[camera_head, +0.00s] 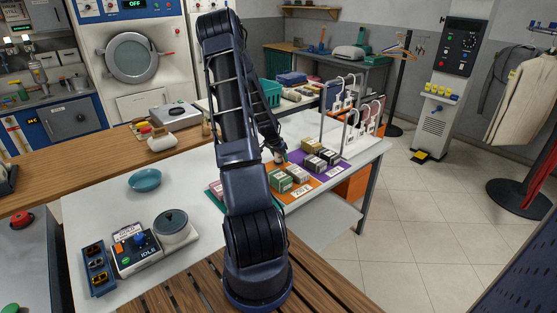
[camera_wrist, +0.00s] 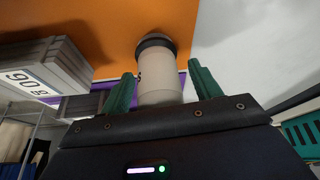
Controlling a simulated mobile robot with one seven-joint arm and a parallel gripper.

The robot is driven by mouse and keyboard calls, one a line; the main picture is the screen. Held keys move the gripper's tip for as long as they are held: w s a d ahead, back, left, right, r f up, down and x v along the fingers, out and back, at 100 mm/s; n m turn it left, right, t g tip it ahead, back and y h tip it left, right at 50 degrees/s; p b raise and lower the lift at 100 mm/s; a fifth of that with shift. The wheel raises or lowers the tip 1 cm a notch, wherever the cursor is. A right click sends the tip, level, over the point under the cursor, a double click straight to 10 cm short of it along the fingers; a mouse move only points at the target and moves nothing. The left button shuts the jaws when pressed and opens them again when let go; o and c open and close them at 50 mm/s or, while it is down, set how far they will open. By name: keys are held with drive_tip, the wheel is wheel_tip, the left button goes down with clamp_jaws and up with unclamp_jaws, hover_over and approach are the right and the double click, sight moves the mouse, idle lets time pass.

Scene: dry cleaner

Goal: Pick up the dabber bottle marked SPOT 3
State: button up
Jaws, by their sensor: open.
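In the wrist view, a cream cylindrical bottle (camera_wrist: 158,75) with a dark ring at its far end stands against the orange mat (camera_wrist: 100,25). No SPOT 3 marking can be read on it. My gripper (camera_wrist: 162,88) is open, its two green fingers on either side of the bottle, with a visible gap on each side. In the head view, my gripper (camera_head: 274,147) is at the orange mat, behind the green boxes, partly hidden by my arm. A small pale shape (camera_head: 278,156) shows just under it, too small to identify surely.
Green boxes (camera_head: 281,181) stand close in front on the orange mat; more boxes (camera_head: 313,162) stand on the purple mat to the right. A grey stack with a white label (camera_wrist: 35,75) is left of the bottle. White hooked racks (camera_head: 347,130) stand behind right. A teal bowl (camera_head: 145,180) sits left.

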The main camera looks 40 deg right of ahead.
drive_tip(key=c, duration=1.1)
drive_tip(key=shift+r, duration=0.15)
